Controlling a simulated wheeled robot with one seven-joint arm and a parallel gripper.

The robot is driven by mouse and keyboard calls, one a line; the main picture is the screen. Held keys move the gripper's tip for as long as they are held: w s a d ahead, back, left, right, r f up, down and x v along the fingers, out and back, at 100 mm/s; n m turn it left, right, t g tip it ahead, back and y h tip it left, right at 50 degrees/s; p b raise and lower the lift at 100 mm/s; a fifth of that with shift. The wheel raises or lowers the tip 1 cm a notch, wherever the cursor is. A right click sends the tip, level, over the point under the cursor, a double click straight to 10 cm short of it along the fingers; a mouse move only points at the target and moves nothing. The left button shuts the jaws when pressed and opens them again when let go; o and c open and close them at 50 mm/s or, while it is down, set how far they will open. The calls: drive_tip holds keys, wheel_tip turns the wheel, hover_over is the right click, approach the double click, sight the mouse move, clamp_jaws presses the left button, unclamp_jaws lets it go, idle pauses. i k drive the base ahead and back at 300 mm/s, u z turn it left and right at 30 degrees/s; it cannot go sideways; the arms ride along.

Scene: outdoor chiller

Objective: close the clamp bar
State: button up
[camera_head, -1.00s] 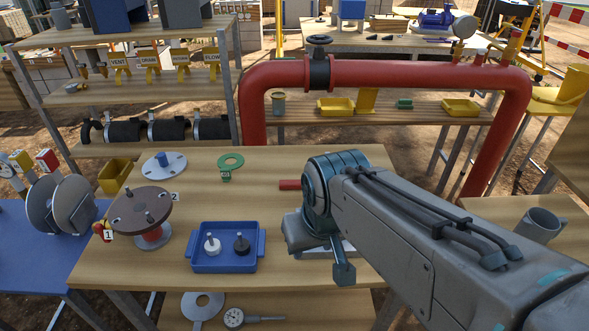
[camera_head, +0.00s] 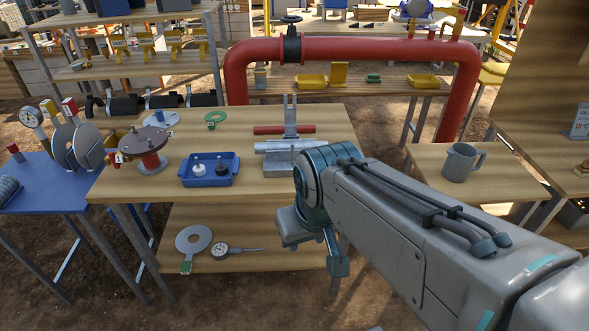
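A clamp fixture stands at the right of the wooden bench, just beyond my arm. It has a grey base (camera_head: 283,161) with a silver bar or pipe (camera_head: 278,146) lying across it. A grey upright piece (camera_head: 291,112) rises behind, with a red bar (camera_head: 284,130) running across it. Which of these pieces is the clamp bar I cannot tell for sure; the upright one stands up, clear of the silver bar. My arm reaches in from the lower right, and its bent joint hides the fixture's right end.
A blue tray (camera_head: 209,181) with a white and a black piece, a brown flange (camera_head: 150,139) and a green ring (camera_head: 215,118) share the bench (camera_head: 240,199). A grey mug (camera_head: 460,163) stands on the right table. A red pipe (camera_head: 376,50) arches behind.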

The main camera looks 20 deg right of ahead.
sight(290, 113)
drive_tip(key=z, duration=0.75)
drive_tip(key=i, duration=1.1)
drive_tip(key=u, duration=0.75)
drive_tip(key=k, duration=0.5)
drive_tip(key=z, duration=1)
drive_tip(key=i, duration=0.75)
drive_tip(key=u, duration=0.35)
